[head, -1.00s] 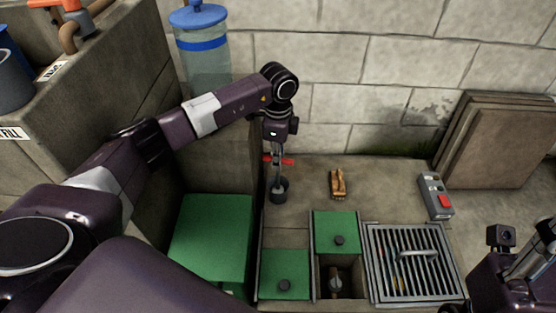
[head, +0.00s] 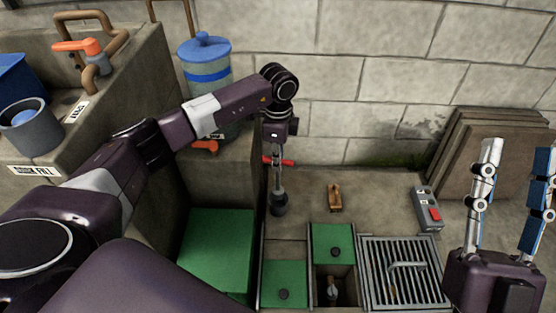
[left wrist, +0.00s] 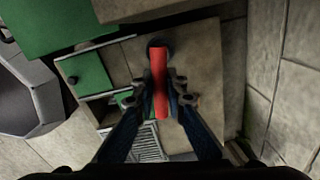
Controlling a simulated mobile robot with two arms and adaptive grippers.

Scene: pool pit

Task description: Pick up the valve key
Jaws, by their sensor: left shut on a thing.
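The valve key has a red crossbar handle (head: 288,162), a thin grey shaft and a dark round lower end (head: 279,206). It hangs upright below my left gripper (head: 277,150), which is shut on the red handle. In the left wrist view the red handle (left wrist: 160,70) lies between the two fingers of the left gripper (left wrist: 161,98). I cannot tell whether the key's lower end touches the floor. My right gripper (head: 518,150) is at the far right, fingers up, spread wide and empty.
Green lids (head: 284,284) and an open pit cell with a valve (head: 332,290) lie in front. A metal grate (head: 404,275), a brush (head: 335,198) and a grey box with a red button (head: 426,208) are to the right. A blue-lidded canister (head: 205,62) stands behind my left arm.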

